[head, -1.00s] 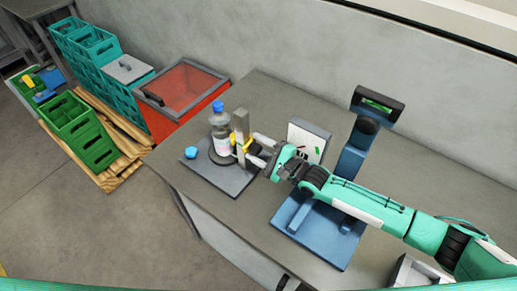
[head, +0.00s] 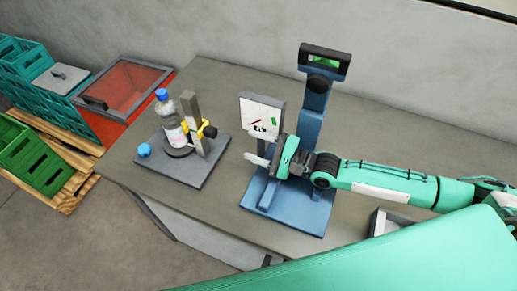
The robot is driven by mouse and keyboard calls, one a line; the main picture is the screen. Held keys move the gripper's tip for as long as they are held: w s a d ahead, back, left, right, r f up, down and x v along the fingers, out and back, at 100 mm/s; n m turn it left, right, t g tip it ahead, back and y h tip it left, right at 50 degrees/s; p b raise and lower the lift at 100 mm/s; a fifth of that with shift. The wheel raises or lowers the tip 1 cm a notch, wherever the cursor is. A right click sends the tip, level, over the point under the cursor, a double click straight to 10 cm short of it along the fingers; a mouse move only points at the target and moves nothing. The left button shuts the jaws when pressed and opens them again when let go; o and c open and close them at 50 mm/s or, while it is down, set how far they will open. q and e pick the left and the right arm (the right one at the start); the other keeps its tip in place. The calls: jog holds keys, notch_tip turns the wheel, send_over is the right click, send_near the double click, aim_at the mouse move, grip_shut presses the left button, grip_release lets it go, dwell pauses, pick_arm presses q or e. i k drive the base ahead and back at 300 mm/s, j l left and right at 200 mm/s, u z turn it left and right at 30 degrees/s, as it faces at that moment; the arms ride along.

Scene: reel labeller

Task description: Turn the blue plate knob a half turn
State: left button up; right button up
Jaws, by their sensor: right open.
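The blue plate knob (head: 144,150) is a small light-blue knob at the left corner of a dark grey plate (head: 202,175) on the table. A clear bottle (head: 168,112) with a blue cap stands upright on a dark disc on that plate. Beside it is a grey post (head: 191,108) with a yellow clamp and a black knob (head: 210,131). My right gripper (head: 258,150) is open and empty, with its white fingers pointing left. It is to the right of the plate, apart from it and well away from the blue knob. My left gripper is not in view.
A blue stand (head: 312,115) with a display rises behind my right gripper. A white panel (head: 260,113) is close to the gripper. An open grey tray (head: 387,222) lies at the lower right. A red bin (head: 125,88) and green crates (head: 35,158) are beyond the table's left edge.

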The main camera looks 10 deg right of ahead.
aim_at(144, 150)
jog(key=k+j, duration=1.2)
jog(key=j, duration=0.1)
